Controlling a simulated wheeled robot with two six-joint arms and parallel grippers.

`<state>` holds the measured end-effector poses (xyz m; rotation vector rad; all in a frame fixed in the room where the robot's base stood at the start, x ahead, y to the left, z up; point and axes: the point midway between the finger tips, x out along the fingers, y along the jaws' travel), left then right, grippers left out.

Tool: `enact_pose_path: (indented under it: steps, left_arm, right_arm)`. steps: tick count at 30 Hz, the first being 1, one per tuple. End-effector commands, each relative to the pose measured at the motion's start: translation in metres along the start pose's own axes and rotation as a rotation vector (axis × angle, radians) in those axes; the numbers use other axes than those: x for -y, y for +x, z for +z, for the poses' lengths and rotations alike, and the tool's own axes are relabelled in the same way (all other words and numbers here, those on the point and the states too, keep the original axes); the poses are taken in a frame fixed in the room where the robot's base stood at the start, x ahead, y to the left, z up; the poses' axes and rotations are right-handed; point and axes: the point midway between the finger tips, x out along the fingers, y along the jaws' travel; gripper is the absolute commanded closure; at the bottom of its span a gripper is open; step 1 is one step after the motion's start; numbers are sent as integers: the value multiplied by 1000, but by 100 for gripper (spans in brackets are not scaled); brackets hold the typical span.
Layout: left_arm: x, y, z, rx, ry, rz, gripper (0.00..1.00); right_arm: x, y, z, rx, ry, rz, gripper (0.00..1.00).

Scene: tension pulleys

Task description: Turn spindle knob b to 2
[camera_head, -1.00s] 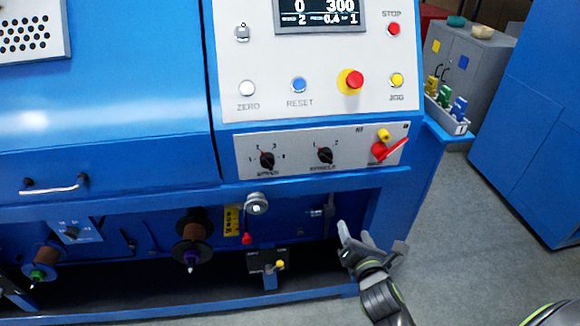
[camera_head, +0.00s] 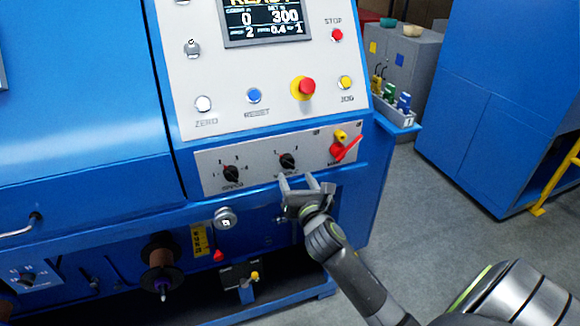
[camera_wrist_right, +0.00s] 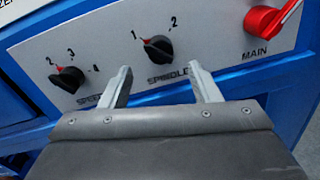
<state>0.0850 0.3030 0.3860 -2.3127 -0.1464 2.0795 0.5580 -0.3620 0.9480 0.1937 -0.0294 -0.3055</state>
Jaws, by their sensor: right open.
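The spindle knob (camera_head: 287,160) is a small black rotary knob on the light panel strip, with 1 and 2 marked above it. In the right wrist view the spindle knob (camera_wrist_right: 158,48) has its pointer mark towards 1, on the upper left. My right gripper (camera_head: 304,183) is open and empty, just below the knob. In the right wrist view its two fingers (camera_wrist_right: 160,72) stand apart on either side below the knob, not touching it. The lower part of the knob's label is partly covered by a finger. My left gripper is not in view.
Left of it is another black knob (camera_head: 231,174) with several numbers. To the right is the red main switch (camera_head: 346,149) with a yellow part above. A round silver knob (camera_head: 226,218) sticks out below the panel. Buttons and a screen (camera_head: 262,20) are above.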

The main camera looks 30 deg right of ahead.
Motion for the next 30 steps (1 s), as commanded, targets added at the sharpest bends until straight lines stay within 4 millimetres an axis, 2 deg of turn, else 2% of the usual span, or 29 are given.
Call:
enact_pose_path:
  steps: [3,9,15,23,30]
  left_arm:
    - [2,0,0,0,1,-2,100]
    - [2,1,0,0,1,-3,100]
    - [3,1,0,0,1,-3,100]
    - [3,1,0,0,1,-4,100]
    - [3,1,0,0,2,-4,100]
  right_arm:
    - [0,25,1,2,-2,1,44]
    - [0,52,0,1,-1,1,44]
    - [0,63,0,0,0,1,44]
    - [0,64,0,0,0,1,44]
    - [0,64,0,0,0,1,72]
